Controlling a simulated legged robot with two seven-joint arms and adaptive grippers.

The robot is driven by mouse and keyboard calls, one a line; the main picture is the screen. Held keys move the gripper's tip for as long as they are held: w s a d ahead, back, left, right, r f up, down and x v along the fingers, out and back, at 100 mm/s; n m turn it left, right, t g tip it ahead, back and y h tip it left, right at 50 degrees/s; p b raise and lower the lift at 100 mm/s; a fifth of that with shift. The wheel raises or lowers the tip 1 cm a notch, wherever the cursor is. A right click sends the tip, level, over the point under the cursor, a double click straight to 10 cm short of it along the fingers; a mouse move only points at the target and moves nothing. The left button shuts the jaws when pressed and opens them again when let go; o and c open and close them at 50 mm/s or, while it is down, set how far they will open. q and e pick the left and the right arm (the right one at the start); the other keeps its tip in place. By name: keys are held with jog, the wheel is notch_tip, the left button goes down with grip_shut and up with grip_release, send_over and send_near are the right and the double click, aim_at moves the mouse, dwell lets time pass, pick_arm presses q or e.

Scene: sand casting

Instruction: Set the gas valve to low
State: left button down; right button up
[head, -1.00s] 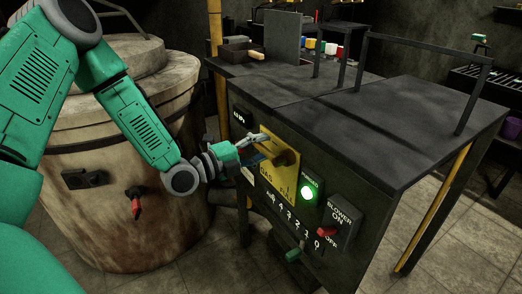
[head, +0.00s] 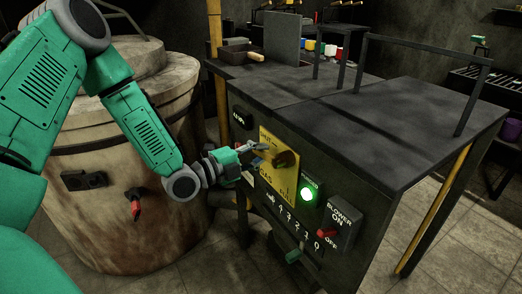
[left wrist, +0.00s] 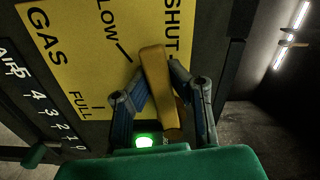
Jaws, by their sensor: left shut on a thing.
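The gas valve is a brown-orange handle (head: 286,159) on a yellow plate (head: 284,190) on the front of the dark cabinet. In the left wrist view the handle (left wrist: 161,90) stands over the plate (left wrist: 75,40), marked SHUT, LOW and FULL. Its upper end lies between the LOW line and the SHUT lettering, close to the LOW line. My left gripper (head: 263,154) is at the handle; in the left wrist view its two fingers (left wrist: 157,80) are closed on the handle from both sides. My right gripper is not in view.
A lit green lamp (head: 308,194), a red blower switch (head: 327,233) and a green-tipped air lever (head: 293,256) are on the panel, right of and below the valve. A large drum furnace (head: 110,235) stands left of the cabinet, close under my left arm.

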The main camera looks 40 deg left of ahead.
pick_arm(q)
jog(key=shift+s+d+f+n, duration=0.2)
jog(key=shift+f+n, duration=0.5)
jog(key=shift+n, duration=0.25)
jog(key=shift+s+d+f+n, duration=0.1)
jog(key=shift+d+f+n, duration=0.1)
jog(key=shift+f+n, duration=0.65)
jog(key=shift+r, duration=0.1)
jog(key=c, duration=1.4)
grip_release()
jog(key=shift+c, duration=0.2)
jog(key=shift+r, duration=0.15)
jog(key=v, duration=1.2)
jog(key=shift+a, duration=0.1)
